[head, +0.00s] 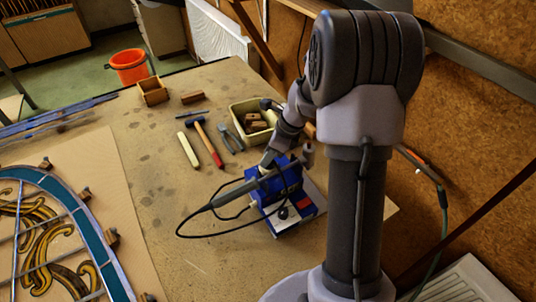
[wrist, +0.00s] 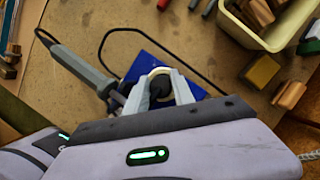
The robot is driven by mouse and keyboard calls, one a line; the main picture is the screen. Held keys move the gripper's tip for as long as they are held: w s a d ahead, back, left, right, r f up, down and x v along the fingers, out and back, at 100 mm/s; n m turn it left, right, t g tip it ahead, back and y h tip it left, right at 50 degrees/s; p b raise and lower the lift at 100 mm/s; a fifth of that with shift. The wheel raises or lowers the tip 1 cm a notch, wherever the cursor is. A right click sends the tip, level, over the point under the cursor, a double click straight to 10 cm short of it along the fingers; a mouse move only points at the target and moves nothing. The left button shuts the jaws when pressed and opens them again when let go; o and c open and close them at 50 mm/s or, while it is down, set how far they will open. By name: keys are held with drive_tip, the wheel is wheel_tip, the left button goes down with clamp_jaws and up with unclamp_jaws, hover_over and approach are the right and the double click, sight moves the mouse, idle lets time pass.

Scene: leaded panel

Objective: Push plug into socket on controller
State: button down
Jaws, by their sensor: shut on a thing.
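The blue controller (head: 262,197) stands on the bench in the head view, with a red switch and a dark round knob on its front. A blue part of it shows behind my fingers in the wrist view (wrist: 150,62). My gripper (wrist: 157,88) is shut on a black plug (wrist: 159,86), with a pale ring showing around it. In the head view my gripper (head: 268,165) is over the controller's back left side. The plug is hidden there. I cannot tell whether the plug touches the socket, which I cannot make out.
A grey soldering iron (head: 228,195) with a looping black cable lies beside the controller, also in the wrist view (wrist: 72,62). A hammer (head: 208,145), pliers (head: 231,138) and a cream bin (head: 250,124) lie behind. A leaded panel (head: 75,215) fills the left.

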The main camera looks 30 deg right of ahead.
drive_tip(key=shift+f+b, duration=0.4)
drive_tip(key=shift+f, duration=0.2)
drive_tip(key=c, duration=1)
unclamp_jaws()
drive_tip(key=shift+r, duration=0.1)
drive_tip(key=p+v, duration=0.4)
drive_tip(key=v, duration=1.3)
drive_tip(key=shift+r+p, duration=0.2)
drive_tip(key=shift+p, duration=0.2)
